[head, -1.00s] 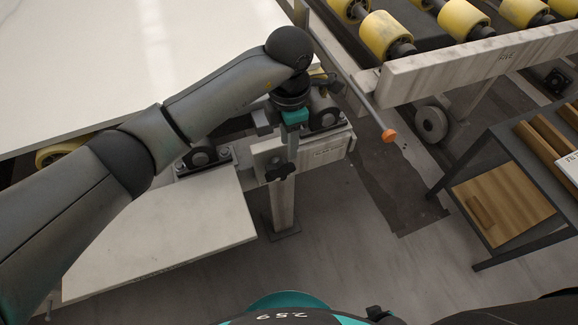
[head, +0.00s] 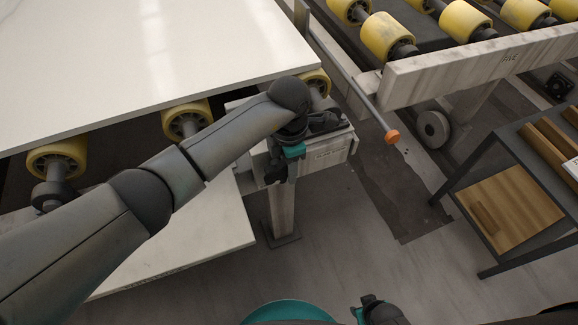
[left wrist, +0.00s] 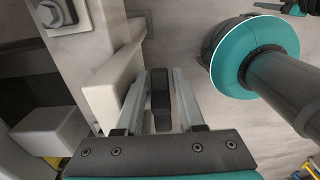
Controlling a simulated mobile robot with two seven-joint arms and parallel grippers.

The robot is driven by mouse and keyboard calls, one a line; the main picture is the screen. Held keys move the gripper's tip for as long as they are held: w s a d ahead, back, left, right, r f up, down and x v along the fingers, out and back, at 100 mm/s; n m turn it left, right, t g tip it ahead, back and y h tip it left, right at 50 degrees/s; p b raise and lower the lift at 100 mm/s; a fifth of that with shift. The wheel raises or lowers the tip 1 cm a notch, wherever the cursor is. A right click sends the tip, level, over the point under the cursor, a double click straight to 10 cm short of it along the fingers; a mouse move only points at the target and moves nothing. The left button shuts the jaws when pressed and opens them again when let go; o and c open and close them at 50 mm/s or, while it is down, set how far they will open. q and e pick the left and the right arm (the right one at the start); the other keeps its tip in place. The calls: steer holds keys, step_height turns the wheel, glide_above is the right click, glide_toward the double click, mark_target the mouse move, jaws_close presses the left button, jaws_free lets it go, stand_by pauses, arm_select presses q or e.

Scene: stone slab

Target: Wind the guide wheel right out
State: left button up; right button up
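My left gripper (head: 276,176) is low at the end of the white block under the slab's edge. In the left wrist view its two grey fingers (left wrist: 160,98) stand on either side of a dark knob or handle (left wrist: 160,88). Narrow gaps seem to show beside the knob, so the fingers look open around it. In the head view the gripper hides the knob. I cannot make out the guide wheel itself for sure. My right gripper (head: 372,308) shows only partly at the bottom of the head view; its fingers cannot be judged.
A pale stone slab (head: 150,50) lies on yellow rollers (head: 187,121) at left. A white block (left wrist: 112,92) is close beside the left fingers.

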arm_select(q)
jaws_close()
stand_by(0.5)
steer(key=shift+r+h, duration=0.15)
steer(key=shift+h, duration=0.15)
steer(key=shift+a+r+t+h+p, duration=0.15)
steer(key=shift+t+h+p, duration=0.15)
steer(key=shift+h+p, duration=0.15)
steer(key=shift+h, duration=0.65)
steer(key=shift+s+a+r+t+h+b, duration=0.15)
steer(key=shift+t+h+b, duration=0.3)
steer(key=shift+h, duration=0.65)
steer(key=shift+r+t+h+b, duration=0.3)
steer(key=shift+h+b, duration=0.2)
steer(key=shift+h, duration=0.4)
arm_select(e)
steer(key=shift+w+a+r, duration=0.45)
steer(key=shift+w+a, duration=0.25)
steer(key=shift+w, duration=0.15)
